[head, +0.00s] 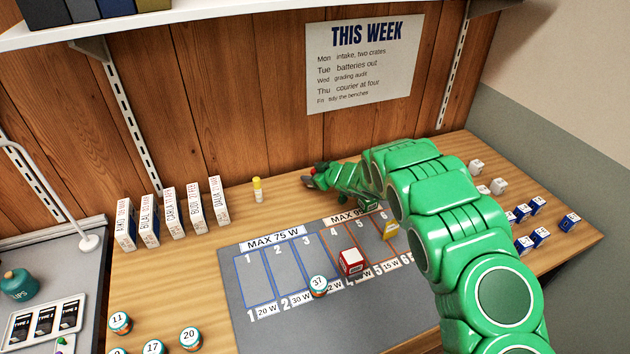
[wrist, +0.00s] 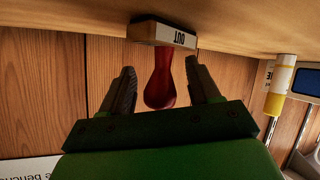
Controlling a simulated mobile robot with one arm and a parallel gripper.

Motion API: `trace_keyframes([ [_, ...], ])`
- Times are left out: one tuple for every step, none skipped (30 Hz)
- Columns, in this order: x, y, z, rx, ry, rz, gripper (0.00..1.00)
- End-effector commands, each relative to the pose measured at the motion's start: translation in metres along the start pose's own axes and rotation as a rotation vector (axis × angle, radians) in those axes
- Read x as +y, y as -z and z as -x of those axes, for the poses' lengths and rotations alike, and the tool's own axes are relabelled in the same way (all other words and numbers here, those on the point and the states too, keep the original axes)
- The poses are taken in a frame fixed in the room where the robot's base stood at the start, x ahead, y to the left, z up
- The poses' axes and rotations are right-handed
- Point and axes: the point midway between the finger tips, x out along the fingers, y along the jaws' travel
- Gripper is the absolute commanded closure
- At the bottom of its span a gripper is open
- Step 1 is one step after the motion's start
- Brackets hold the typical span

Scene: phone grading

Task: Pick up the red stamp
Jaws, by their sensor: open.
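The red stamp (wrist: 160,88) shows in the wrist view, which is upside down. It has a dark red handle and a pale block base marked OUT, and the base rests on the wooden bench. My gripper (wrist: 158,72) is open, with one finger on each side of the handle. A gap shows between the handle and each finger. In the head view my gripper (head: 318,178) is low at the back of the bench, near the wall. Only a bit of red from the stamp (head: 314,170) shows there; the gripper hides the rest.
A yellow-capped bottle (head: 257,190) stands left of my gripper. Several upright boxes (head: 170,214) stand farther left. A grey mat (head: 240,262) in front carries a red box (head: 351,263), a numbered can (head: 318,287) and a yellow item (head: 391,231). White and blue cubes sit at right.

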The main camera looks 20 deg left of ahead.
Motion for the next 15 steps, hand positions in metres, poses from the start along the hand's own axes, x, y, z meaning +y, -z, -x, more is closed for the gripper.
trace_keyframes([
  [-0.0006, 0.0001, -0.0040, 0.002, 0.001, 0.000, 0.39],
  [-0.0005, 0.0004, -0.0055, 0.002, 0.001, 0.000, 0.39],
  [-0.0003, 0.0008, -0.0069, 0.002, 0.001, 0.000, 0.39],
  [-0.0002, 0.0010, -0.0076, 0.003, 0.000, 0.000, 0.39],
  [-0.0001, 0.0011, -0.0079, 0.002, 0.000, 0.001, 0.39],
  [0.0001, 0.0012, -0.0080, 0.002, 0.000, 0.001, 0.39],
  [0.0001, 0.0012, -0.0079, 0.002, 0.000, 0.001, 0.39],
  [0.0002, 0.0011, -0.0078, 0.002, 0.000, 0.001, 0.39],
  [0.0002, 0.0010, -0.0077, 0.002, 0.000, 0.000, 0.39],
  [0.0001, 0.0010, -0.0077, 0.002, 0.000, 0.001, 0.39],
  [0.0002, 0.0010, -0.0076, 0.002, 0.000, 0.001, 0.40],
  [0.0002, 0.0010, -0.0076, 0.002, 0.000, 0.001, 0.46],
  [0.0002, 0.0010, -0.0076, 0.001, 0.000, 0.001, 0.51],
  [0.0003, 0.0010, -0.0075, 0.001, -0.001, 0.001, 0.55],
  [0.0002, 0.0009, -0.0075, 0.001, 0.000, 0.000, 0.62],
])
